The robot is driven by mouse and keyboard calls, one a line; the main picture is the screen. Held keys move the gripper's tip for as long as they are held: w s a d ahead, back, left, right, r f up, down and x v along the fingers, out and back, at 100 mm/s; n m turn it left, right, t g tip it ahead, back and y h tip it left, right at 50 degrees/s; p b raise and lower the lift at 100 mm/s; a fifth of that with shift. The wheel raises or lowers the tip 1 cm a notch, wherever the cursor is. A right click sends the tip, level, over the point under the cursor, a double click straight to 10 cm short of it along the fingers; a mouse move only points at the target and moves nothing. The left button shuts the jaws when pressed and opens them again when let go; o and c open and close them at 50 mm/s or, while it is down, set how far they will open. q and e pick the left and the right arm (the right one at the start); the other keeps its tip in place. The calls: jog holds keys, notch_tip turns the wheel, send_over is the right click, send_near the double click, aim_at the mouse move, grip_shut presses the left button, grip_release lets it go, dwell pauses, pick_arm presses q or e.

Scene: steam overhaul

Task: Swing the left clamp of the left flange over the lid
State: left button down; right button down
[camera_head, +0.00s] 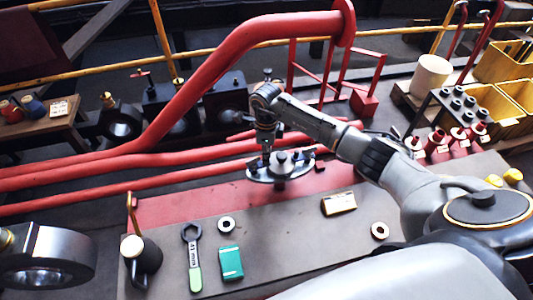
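A dark round flange with a lid and a central knob (282,160) is near the middle of the head view, at the far edge of the grey bench top. Small clamp parts show around its rim, one at the left and one at the right. My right gripper (266,148) points down at the left part of this flange, very close to the left clamp. Its fingers are small and dark, so I cannot tell whether they are open, shut or touching the clamp. The gripper partly hides the left clamp. My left gripper is not in view.
Red pipes (130,166) run behind the bench (290,235). On the bench lie a green-handled wrench (193,262), a green box (231,263), rings (380,231) and a tag (339,203). A dark can (145,258) stands at left. Yellow crates (495,115) are at right.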

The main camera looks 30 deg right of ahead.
jog(key=shift+s+m, duration=0.2)
jog(key=shift+m, duration=0.3)
jog(key=c, duration=1.3)
grip_release()
jog(key=shift+r, duration=0.1)
notch_tip(320, 180, up, 12)
jog(key=shift+f, duration=0.1)
